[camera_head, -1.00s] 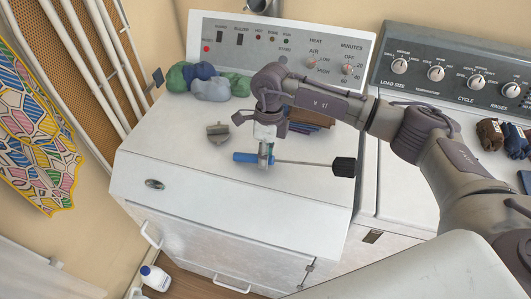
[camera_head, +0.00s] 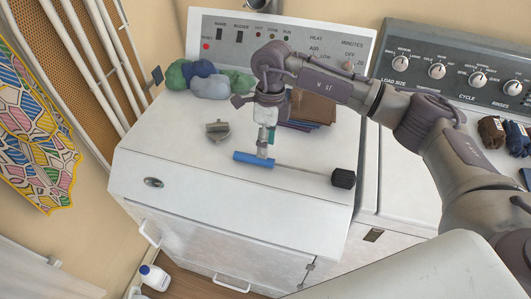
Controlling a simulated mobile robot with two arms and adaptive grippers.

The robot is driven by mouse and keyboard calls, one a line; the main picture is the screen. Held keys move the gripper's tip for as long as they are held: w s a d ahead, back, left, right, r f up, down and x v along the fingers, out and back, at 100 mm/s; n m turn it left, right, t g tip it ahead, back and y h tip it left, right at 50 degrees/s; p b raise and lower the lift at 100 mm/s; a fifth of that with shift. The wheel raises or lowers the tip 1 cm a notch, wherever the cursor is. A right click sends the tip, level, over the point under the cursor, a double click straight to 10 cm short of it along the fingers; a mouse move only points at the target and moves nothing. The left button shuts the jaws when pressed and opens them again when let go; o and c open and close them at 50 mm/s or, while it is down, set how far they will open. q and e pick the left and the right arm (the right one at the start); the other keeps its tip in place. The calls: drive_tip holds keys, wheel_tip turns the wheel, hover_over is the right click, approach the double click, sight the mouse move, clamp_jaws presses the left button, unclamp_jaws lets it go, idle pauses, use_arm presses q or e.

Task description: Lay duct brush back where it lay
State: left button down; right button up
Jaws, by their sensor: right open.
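The duct brush has a blue handle (camera_head: 253,159), a thin metal rod and a black brush head (camera_head: 344,179). It lies across the front part of the white dryer top (camera_head: 190,165), handle to the left and head to the right. My right gripper (camera_head: 263,150) points down just above and behind the handle, with its jaws open. Its fingertips overlap the handle in the picture, so I cannot tell whether they touch it. My left gripper is not in view.
Green and blue cloth bundles (camera_head: 200,74) sit at the back left of the dryer top. A grey metal piece (camera_head: 218,131) lies left of my gripper. Brown and dark folded items (camera_head: 312,108) lie behind my wrist. The front left of the top is clear.

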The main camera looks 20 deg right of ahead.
wheel_tip(320, 180, up, 8)
drive_tip(key=w+b, duration=0.1)
drive_tip(key=shift+d, duration=0.45)
